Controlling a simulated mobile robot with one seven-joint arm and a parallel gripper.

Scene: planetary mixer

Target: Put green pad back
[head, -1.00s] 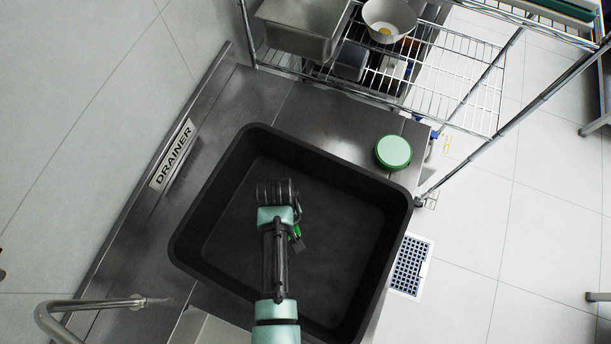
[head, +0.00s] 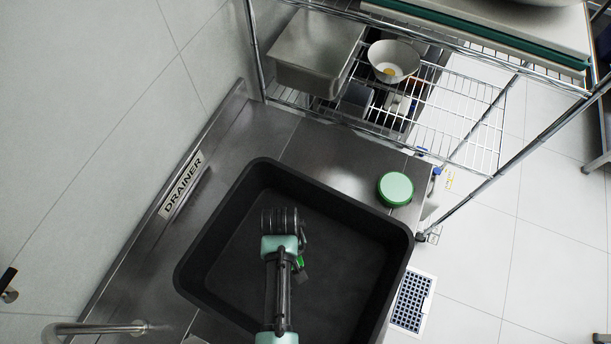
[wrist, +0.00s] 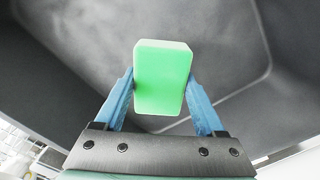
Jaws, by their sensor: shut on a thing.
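The green pad (wrist: 162,78) is a bright green block, held upright between the blue fingers of my gripper (wrist: 161,88) in the wrist view. The gripper is shut on it, one finger on each side. In the head view only a small bit of the green pad (head: 299,262) shows beside my arm, which hides most of the gripper. The pad is over the inside of a large black tub (head: 345,285), apart from its walls as far as I can see.
A round green tub with a pale lid (head: 396,188) stands on the steel counter (head: 330,150) beyond the black tub. A wire shelf (head: 455,115) at the back holds a steel pan (head: 315,50) and a white bowl (head: 393,60). A DRAINER label (head: 183,185) is at left.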

